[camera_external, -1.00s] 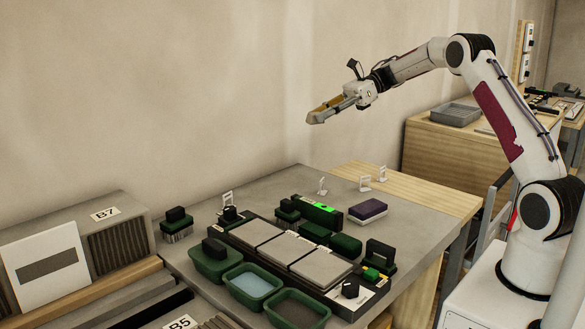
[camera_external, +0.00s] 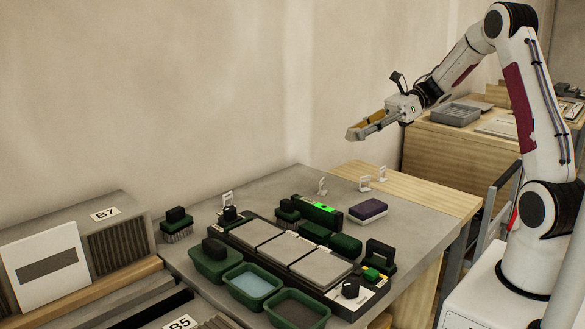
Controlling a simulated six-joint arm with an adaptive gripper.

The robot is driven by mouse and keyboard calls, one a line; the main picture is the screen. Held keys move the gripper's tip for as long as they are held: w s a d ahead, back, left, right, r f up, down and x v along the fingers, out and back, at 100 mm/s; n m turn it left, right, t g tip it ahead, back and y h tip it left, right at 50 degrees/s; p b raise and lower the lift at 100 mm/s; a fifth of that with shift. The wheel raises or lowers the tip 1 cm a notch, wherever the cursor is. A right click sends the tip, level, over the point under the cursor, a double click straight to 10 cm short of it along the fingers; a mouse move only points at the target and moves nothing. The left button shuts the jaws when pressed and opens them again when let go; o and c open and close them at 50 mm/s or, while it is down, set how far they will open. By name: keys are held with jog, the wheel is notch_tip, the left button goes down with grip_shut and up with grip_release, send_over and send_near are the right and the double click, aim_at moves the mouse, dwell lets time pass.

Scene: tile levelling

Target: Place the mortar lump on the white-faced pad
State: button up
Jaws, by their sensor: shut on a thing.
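My gripper (camera_external: 358,131) is in the air, above and behind the far part of the grey bench. It is shut on a small grey piece at its tips, which looks like the mortar lump; its outline is hard to separate from the fingers. A block with a purple top and a white lower part (camera_external: 368,216) lies on the bench, well below my gripper and apart from it. It is the likeliest white-faced pad, but I cannot tell for certain.
A dark tray (camera_external: 372,303) holds grey tiles (camera_external: 321,265). Green tubs (camera_external: 232,285) stand in front, one with water. Dark-handled tools (camera_external: 177,224), a green level (camera_external: 318,209) and small white stands (camera_external: 365,183) are around it. The bench's far right is fairly clear.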

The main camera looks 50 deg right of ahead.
send_over(375, 204)
notch_tip(375, 204, down, 4)
jog(key=f, duration=0.1)
jog(key=shift+r+n+g, duration=0.15)
jog(key=shift+n+g, duration=0.35)
jog(key=shift+g, duration=0.1)
jog(key=shift+f, duration=3.1)
jog(key=shift+f, duration=0.1)
jog(key=shift+f, duration=1.8)
jog(key=shift+f, duration=0.1)
